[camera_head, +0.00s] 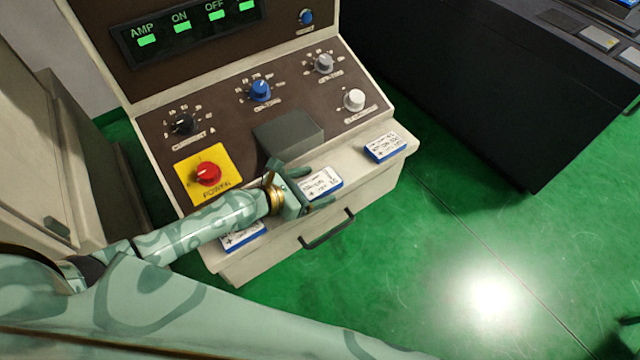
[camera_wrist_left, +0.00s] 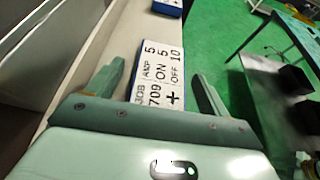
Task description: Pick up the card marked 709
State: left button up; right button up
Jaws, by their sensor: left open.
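The card marked 709 (camera_wrist_left: 158,75) shows in the left wrist view as a white face with a blue edge, reading JOB 709, AMP 5, ON 5, OFF 10 and a plus sign. It lies on the pale ledge of the control console. In the head view this card (camera_head: 323,183) is the middle of three cards. My left gripper (camera_head: 315,189) is open at it; in the left wrist view its fingers (camera_wrist_left: 158,72) stand on either side of the card, with gaps visible. The card's near end is hidden by the gripper. My right gripper is not in view.
Another card (camera_head: 385,146) lies to the right on the ledge, and a third card (camera_head: 243,236) lies to the left, partly under my arm. A grey block (camera_head: 288,135), a red power knob (camera_head: 208,173) and other knobs stand behind. A drawer handle (camera_head: 327,229) sits below.

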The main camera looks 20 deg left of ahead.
pick_arm(q)
jog(key=shift+s+r, duration=0.1)
jog(key=c, duration=1.1)
